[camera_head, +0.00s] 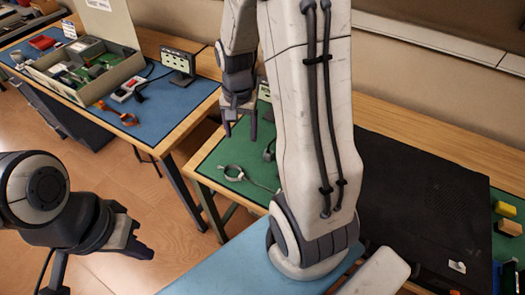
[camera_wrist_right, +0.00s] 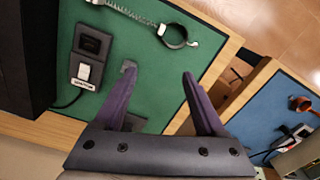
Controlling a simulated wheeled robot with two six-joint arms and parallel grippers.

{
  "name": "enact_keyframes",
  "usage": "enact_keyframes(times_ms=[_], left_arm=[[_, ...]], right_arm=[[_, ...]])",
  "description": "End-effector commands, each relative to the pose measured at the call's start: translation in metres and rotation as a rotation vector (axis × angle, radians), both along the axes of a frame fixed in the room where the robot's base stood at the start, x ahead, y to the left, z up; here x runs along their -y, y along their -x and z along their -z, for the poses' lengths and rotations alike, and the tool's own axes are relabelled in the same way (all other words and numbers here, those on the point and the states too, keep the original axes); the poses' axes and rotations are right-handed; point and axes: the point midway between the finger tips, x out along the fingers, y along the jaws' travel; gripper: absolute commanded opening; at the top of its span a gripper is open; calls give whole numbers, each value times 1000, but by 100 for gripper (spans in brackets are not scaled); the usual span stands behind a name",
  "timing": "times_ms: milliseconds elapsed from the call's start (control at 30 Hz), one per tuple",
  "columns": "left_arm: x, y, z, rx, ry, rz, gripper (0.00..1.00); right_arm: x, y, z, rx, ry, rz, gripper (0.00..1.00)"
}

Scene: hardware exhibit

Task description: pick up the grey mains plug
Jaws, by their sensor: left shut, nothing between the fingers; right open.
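In the right wrist view a small grey piece (camera_wrist_right: 128,65) shows on the green mat (camera_wrist_right: 205,68), just past the tip of the left-hand finger. It may be the grey mains plug; the finger hides most of it, so I cannot tell for sure. My right gripper (camera_wrist_right: 158,75) is open and empty, pointing down over the mat. In the head view my right gripper (camera_head: 240,131) is above the green mat near its left end. My left gripper (camera_head: 138,238) is shut and empty, over the floor at lower left.
A metal ring with a coiled cord (camera_wrist_right: 172,36) and a dark box with a white switch (camera_wrist_right: 87,62) lie on the green mat. The blue-matted table (camera_head: 180,108) holds an open box (camera_head: 82,75) of parts.

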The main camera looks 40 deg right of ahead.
Motion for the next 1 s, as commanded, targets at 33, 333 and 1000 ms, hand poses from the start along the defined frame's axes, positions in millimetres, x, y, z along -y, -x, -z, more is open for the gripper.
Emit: enact_keyframes(times_ms=[33,333,1000], left_arm=[[0,0,7,0,0,0,0],[0,0,13,0,0,0,0],[0,0,5,0,0,0,0]], right_arm=[[26,1,18,-9,0,103,72],[83,8,55,-18,4,341,72],[87,15,137,-18,3,340,72]])
